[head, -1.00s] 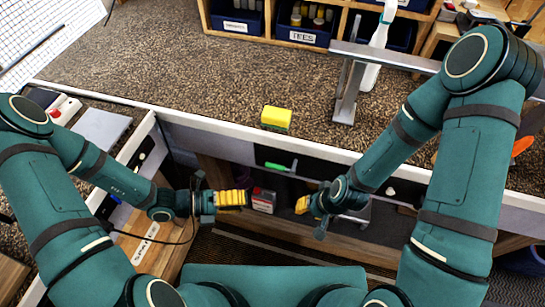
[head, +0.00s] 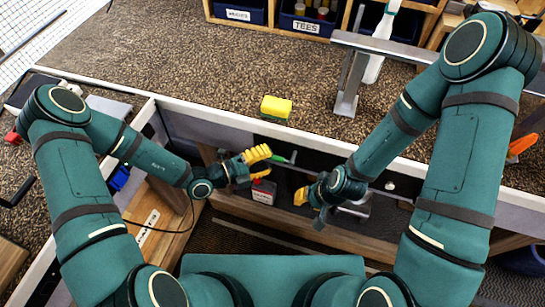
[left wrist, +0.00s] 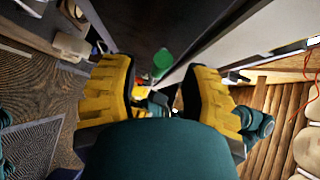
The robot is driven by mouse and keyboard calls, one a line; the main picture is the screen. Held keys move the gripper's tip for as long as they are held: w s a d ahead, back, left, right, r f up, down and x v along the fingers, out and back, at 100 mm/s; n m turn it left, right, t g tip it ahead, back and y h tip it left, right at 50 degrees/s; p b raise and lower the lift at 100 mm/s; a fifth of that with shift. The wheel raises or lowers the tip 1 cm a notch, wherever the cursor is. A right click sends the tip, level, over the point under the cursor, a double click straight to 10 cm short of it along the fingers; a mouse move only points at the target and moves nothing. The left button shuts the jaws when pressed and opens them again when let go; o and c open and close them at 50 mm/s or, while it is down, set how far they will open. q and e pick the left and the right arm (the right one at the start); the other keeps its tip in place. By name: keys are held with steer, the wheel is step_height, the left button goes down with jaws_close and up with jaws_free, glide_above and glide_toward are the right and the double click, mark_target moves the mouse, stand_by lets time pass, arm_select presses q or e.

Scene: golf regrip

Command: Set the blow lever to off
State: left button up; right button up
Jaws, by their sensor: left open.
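A lever with a green grip (head: 279,158), likely the blow lever, sits on the dark panel under the front edge of the bench. Its green end also shows in the left wrist view (left wrist: 163,60), beyond and between the fingers. My left gripper (head: 261,164) is open, its yellow fingers just left of the green grip in the head view. In the left wrist view its two fingers (left wrist: 160,92) are spread with nothing between them at the tips. My right gripper (head: 304,198) is below and right of the lever; its finger gap is not clear.
A yellow sponge (head: 276,107) lies on the bench above the lever. A grey and red container (head: 264,191) stands below my left gripper. A metal stand (head: 350,85) is on the bench at right. Blue bins (head: 306,22) are at the back.

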arm_select(q)
steer(key=shift+x, duration=1.25)
steer(key=shift+c, duration=0.4)
steer(key=shift+a, duration=0.1)
jaws_close()
